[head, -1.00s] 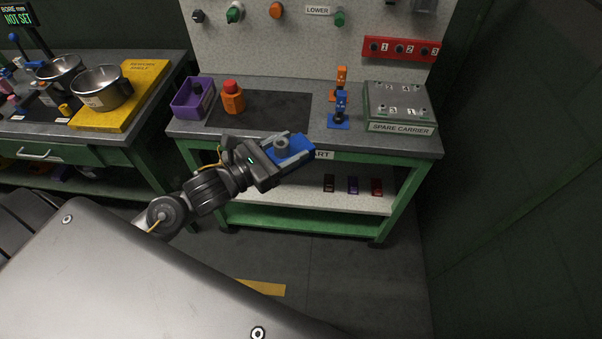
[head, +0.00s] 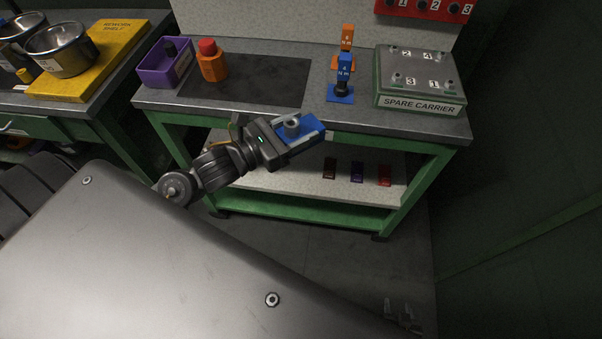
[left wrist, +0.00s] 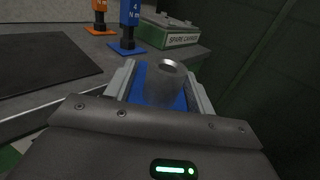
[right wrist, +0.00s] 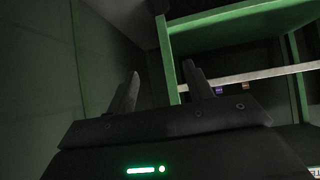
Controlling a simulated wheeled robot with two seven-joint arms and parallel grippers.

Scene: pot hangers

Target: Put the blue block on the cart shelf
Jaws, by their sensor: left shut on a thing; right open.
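The blue block (head: 314,126), with a grey metal cylinder (head: 291,126) on its top, is held in my left gripper (head: 296,134). The gripper is shut on it in front of the cart's top edge, above the shelf in the head view. The left wrist view shows the block (left wrist: 179,98) between both fingers. The cart shelf (head: 270,178) is the pale lower board under the worktop, partly hidden by my left arm. My right gripper (right wrist: 160,88) is open and empty; its view shows the cart's green frame (right wrist: 235,22) and the shelf edge ahead.
Small dark red (head: 330,168), purple (head: 357,171) and red (head: 385,175) items stand on the shelf's right part. The worktop bears a purple bin (head: 165,68), orange object (head: 212,68), blue tool (head: 343,85) and spare carrier (head: 420,88). The shelf's middle looks clear.

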